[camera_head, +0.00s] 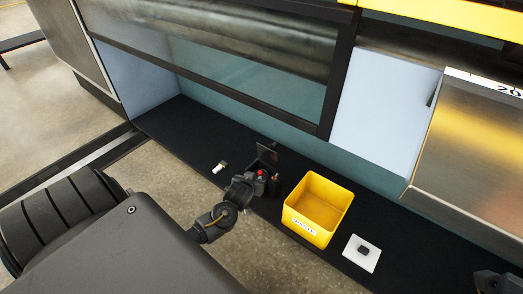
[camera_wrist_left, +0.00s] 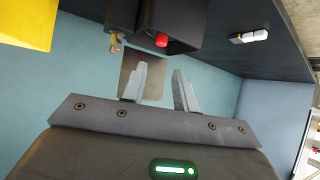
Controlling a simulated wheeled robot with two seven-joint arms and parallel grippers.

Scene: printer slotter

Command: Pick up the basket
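The basket (camera_head: 298,224) is an open, empty yellow bin with a white label on its front, standing upright on the dark shelf. A yellow corner of the basket (camera_wrist_left: 24,22) also shows at the upper left of the left wrist view. My left gripper (camera_head: 258,183) is just left of the basket, apart from it. In the left wrist view the left gripper (camera_wrist_left: 160,78) has its two grey fingers apart with nothing held between them. At the bottom right corner of the head view, a dark part (camera_head: 496,283) looks like my right gripper, cut off by the frame; its fingers cannot be made out.
A dark box with a red button (camera_wrist_left: 162,40) stands beside the basket, close to my left gripper. A small white object (camera_head: 220,167) lies left of it. A white plate with a black piece (camera_head: 361,253) lies right of the basket. A teal wall and window frame stand behind the shelf.

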